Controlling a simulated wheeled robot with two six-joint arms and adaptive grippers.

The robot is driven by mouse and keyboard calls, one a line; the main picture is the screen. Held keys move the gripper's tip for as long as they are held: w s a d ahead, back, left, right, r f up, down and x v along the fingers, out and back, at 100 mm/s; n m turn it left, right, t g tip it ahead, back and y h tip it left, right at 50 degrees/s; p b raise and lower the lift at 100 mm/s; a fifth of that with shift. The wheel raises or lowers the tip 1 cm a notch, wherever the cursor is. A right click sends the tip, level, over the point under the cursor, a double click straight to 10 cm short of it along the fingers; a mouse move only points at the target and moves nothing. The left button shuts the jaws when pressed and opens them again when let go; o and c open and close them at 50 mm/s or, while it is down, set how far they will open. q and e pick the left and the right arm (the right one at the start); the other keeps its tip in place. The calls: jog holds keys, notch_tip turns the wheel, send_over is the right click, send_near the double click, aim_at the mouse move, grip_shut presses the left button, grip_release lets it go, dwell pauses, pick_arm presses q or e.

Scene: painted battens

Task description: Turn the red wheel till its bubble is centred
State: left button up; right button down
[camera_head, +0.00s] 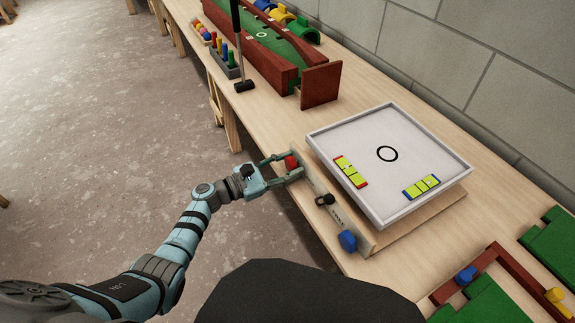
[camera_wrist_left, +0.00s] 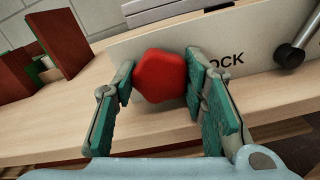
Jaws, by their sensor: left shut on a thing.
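The red wheel (camera_head: 291,162) sits on the front panel (camera_head: 328,206) of a square white tilting tray (camera_head: 338,134). My left gripper (camera_head: 284,168) is shut on the red wheel, with a finger on each side; the wrist view shows the red wheel (camera_wrist_left: 161,76) between the fingers. A red-edged yellow-green vial (camera_head: 350,171) and a blue-edged one (camera_head: 421,187) lie on the tray. Their bubbles are too small to place surely. A blue wheel (camera_head: 347,241) is at the panel's right end. My right gripper is not in view.
A black lock lever (camera_head: 325,199) stands out from the panel between the wheels; it also shows in the wrist view (camera_wrist_left: 290,55). Green and red pieces (camera_head: 553,240) lie at right. A wall runs behind.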

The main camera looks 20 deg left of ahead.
pick_arm(q)
jog(key=shift+n, duration=3.4)
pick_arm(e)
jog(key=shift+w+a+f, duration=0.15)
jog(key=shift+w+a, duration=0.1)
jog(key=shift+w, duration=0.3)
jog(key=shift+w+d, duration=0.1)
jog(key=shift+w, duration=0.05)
